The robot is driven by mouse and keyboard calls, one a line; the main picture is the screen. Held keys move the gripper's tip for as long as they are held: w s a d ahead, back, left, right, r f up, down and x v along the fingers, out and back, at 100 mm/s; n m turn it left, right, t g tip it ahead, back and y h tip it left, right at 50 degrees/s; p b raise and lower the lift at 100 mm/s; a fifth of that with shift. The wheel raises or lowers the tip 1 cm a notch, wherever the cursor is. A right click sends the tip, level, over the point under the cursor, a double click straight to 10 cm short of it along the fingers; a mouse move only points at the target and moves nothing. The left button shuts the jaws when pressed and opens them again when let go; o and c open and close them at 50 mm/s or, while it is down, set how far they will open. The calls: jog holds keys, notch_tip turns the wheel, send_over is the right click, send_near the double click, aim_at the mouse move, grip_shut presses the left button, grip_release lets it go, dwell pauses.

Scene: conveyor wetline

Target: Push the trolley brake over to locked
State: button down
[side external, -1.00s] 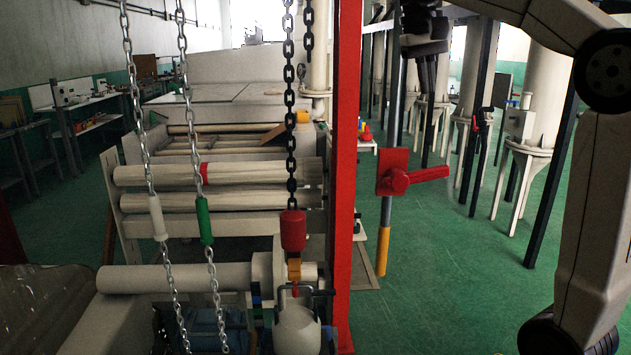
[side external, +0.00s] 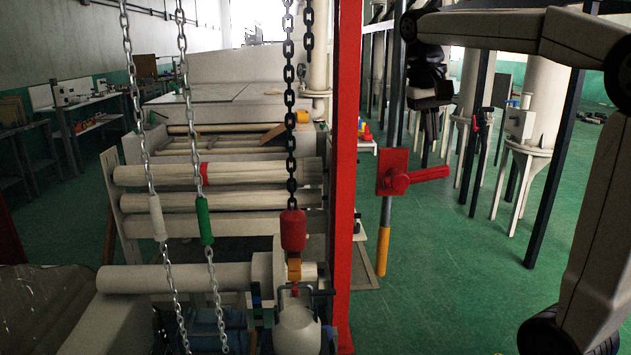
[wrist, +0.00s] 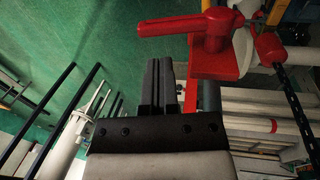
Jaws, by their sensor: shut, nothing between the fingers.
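The trolley brake is a red lever (side external: 425,174) on a red square plate (side external: 393,160), set on a post with an orange lower part. The lever points right, roughly level, with a slight upward tilt. It also shows at the top of the wrist view, where the red lever (wrist: 185,27) points left. My gripper (side external: 430,130) is black, shut and empty. It hangs beyond and above the lever's right part in the side view, apart from it. In the wrist view my fingers (wrist: 161,65) lie together below the lever, with a gap between.
A red upright (side external: 345,200) stands left of the brake. Chains (side external: 290,100) hang in front of the rollers (side external: 215,174). Pale columns and dark posts (side external: 553,170) stand at right. The green floor (side external: 455,270) right of the brake is clear.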

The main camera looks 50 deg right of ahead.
aim_at(438, 166)
jog(key=shift+s+d+f, duration=0.1)
jog(key=shift+s+f, duration=0.05)
jog(key=shift+f, duration=0.7)
jog(key=shift+s+d+f, duration=0.1)
jog(key=shift+d+f, duration=0.05)
jog(key=shift+f, duration=0.65)
jog(key=shift+s+d+f, duration=0.1)
jog(key=shift+s+f, duration=0.05)
jog(key=shift+f, duration=0.7)
jog(key=shift+s+d+f, duration=0.2)
jog(key=shift+f, duration=0.2)
jog(key=shift+s+d+f, duration=0.15)
jog(key=shift+f, duration=0.25)
notch_tip(438, 166, up, 14)
jog(key=shift+r, duration=0.15)
jog(key=shift+w+a, duration=0.1)
